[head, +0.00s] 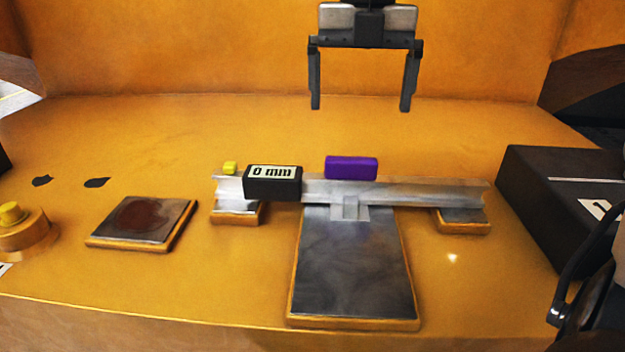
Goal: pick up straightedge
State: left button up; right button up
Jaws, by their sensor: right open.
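The straightedge (420,190) is a long silver metal bar lying level across two small metal-topped blocks, the left block (237,215) and the right block (461,219). A purple grip (351,168) sits on its upper side near the middle. A black box reading "0 mm" (272,182) stands at the bar, left of the grip. My right gripper (360,106) is open and empty, with its fingers pointing down. It appears above the purple grip in the picture, clearly apart from it. My left gripper is not in view.
A long metal-topped plate (355,265) lies in front of the bar's middle, with a small grey block (350,208) at its far end. A square plate (142,220) and a yellow knob (12,214) are left. A large black box (560,195) is right. Free bench lies behind the bar.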

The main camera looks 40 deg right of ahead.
send_over(351, 159)
jog(key=f, duration=0.5)
jog(key=shift+s+f, duration=0.35)
jog(key=shift+s, duration=0.05)
jog(key=shift+w+f, duration=0.15)
jog(key=shift+f, duration=1.2)
jog(key=shift+w+f, duration=0.15)
jog(key=shift+f, duration=1.2)
jog(key=c, duration=1.5)
